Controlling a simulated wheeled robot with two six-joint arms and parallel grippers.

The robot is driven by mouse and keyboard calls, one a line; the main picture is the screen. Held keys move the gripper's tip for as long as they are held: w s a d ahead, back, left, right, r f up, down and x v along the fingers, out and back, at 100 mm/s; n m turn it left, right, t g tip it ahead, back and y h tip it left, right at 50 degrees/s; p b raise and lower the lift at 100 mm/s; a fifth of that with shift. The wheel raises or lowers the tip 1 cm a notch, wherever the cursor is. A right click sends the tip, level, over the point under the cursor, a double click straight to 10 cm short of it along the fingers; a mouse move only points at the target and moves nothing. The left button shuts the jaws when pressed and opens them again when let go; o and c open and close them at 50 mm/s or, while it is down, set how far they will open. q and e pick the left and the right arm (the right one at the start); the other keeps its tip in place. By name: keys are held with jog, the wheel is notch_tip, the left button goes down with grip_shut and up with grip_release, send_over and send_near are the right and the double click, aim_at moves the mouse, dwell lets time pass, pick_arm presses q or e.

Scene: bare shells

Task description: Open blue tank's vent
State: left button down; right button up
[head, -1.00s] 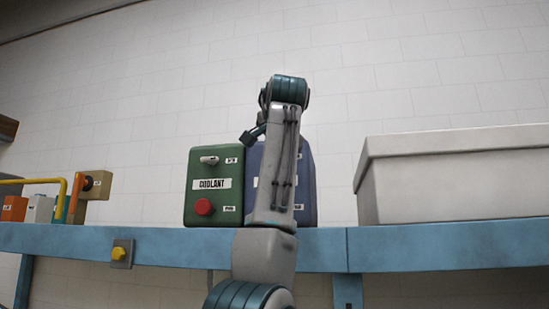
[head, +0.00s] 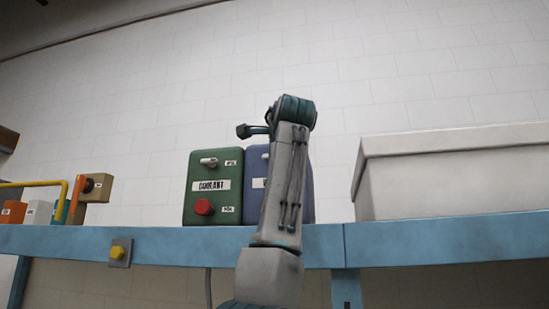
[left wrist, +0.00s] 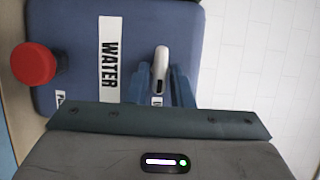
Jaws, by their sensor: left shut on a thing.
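The blue tank (head: 257,170) stands behind my raised arm in the head view, which covers most of it. In the left wrist view it fills the upper left, turned sideways, with a white WATER label (left wrist: 112,62) and a red knob (left wrist: 33,64). A pale lever on it, the vent handle (left wrist: 160,62), sits between the fingers of my left gripper (left wrist: 161,88). The gripper is shut on this handle. In the head view the arm hides the fingers and the handle. My right gripper is in neither view.
A green COOLANT tank (head: 203,208) with its own lever (head: 208,162) and red knob (head: 204,207) stands close left of the blue one. A large pale box (head: 440,180) is to the right on the blue bench (head: 400,237). Small coloured boxes stand far left.

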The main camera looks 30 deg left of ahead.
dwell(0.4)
pick_arm(q)
jog(key=c, duration=1.4)
grip_release()
jog(key=shift+c, duration=0.2)
jog(key=b+v, duration=0.5)
jog(key=v, duration=0.5)
jog(key=shift+s+d, duration=0.25)
jog(key=shift+f, duration=0.1)
